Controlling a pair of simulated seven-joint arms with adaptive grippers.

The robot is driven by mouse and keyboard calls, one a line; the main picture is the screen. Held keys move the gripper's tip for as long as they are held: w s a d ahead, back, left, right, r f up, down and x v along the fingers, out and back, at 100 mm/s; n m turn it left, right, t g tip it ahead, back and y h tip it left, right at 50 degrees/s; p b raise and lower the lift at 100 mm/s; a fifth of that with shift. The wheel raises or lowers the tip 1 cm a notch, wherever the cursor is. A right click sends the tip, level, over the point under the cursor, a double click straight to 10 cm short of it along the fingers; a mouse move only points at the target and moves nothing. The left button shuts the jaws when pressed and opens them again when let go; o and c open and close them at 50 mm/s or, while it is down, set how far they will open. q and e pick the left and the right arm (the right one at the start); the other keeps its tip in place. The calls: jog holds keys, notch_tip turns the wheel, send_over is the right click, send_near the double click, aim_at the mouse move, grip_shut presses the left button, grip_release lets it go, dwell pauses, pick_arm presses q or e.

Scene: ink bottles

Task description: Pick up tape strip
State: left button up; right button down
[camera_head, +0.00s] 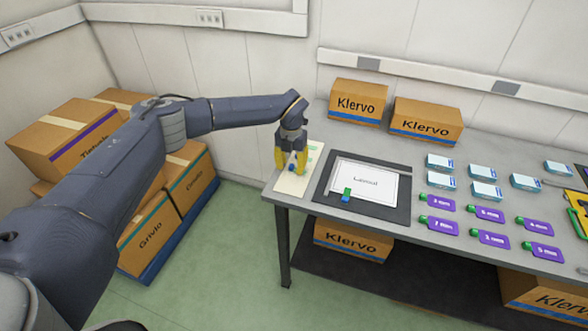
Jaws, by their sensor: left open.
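My left gripper (291,172) has yellow fingers and points down over the left end of the table. It is open. Below it lies a cream board (290,186) with small pale green marks (312,150) near its far right side; these may be tape strips, but they are too small to tell. A small blue thing (292,167) shows between the fingers; I cannot tell whether they touch it. The gripper hides part of the board. My right gripper is not in view.
A dark mat with a white card (365,182) and a small green and blue item (346,195) lies right of the board. Klervo boxes (358,101) stand behind. Purple tags (440,203) and small blue-white boxes (440,162) fill the right side.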

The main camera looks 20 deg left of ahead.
pick_arm(q)
jog(key=c, duration=0.9)
jog(key=shift+r, duration=0.1)
